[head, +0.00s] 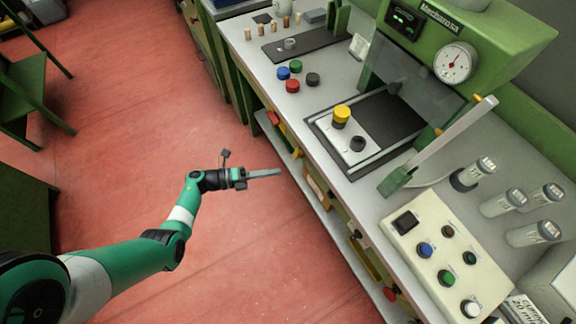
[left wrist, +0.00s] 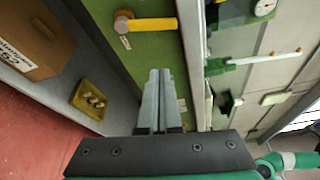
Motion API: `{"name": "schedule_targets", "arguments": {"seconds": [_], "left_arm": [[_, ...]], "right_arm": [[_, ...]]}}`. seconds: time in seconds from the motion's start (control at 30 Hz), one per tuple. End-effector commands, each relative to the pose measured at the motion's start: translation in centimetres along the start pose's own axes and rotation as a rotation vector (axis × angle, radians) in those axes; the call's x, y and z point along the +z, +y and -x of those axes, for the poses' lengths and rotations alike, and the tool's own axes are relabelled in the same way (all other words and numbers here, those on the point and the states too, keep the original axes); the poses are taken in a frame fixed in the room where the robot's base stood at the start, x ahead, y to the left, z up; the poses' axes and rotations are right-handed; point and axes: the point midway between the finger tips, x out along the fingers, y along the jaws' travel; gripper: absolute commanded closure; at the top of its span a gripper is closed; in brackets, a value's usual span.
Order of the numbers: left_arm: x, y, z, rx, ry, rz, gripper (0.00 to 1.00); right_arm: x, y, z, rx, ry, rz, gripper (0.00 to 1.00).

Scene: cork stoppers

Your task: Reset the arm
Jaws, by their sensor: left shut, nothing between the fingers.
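My left gripper (head: 264,174) is at the end of the green and white arm in the head view, over the red floor and left of the bench's front edge. Its two fingers are together with nothing between them. In the left wrist view the closed fingers (left wrist: 159,100) point toward the green bench front. The gripper appears apart from the bench and its objects. My right gripper is not in view.
The bench (head: 300,105) carries several coloured caps, a press machine (head: 470,40) with a gauge, a control box (head: 445,255) and several clear cylinders. Below the bench top, a shelf holds a cardboard box (left wrist: 35,40) and a yellow tray (left wrist: 90,99).

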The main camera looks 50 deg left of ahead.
Motion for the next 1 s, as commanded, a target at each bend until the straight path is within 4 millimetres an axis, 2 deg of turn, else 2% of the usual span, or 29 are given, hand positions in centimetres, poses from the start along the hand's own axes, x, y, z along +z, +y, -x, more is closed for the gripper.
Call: {"name": "schedule_targets", "arguments": {"seconds": [0.1, 0.2, 0.8, 0.87, 0.93, 1.0], "left_arm": [[0.1, 0.0, 1.4, 0.001, -0.002, -0.001, 1.00], [0.0, 0.0, 1.8, 0.000, 0.000, -0.001, 1.00], [-0.1, 0.0, 1.7, 0.000, 0.004, -0.001, 1.00], [-0.6, -0.2, 1.1, -0.004, 0.024, -0.003, 1.00], [-1.3, -1.5, -0.8, -0.021, 0.084, -0.030, 1.00], [-1.7, -4.2, -3.9, -0.055, 0.168, -0.098, 1.00]], "right_arm": [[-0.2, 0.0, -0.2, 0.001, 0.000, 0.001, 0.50], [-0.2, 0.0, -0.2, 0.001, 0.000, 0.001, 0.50], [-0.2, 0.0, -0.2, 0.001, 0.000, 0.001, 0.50], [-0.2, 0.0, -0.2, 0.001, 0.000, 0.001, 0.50], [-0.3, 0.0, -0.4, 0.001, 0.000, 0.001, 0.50], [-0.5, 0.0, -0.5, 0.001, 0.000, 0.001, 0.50]]}}
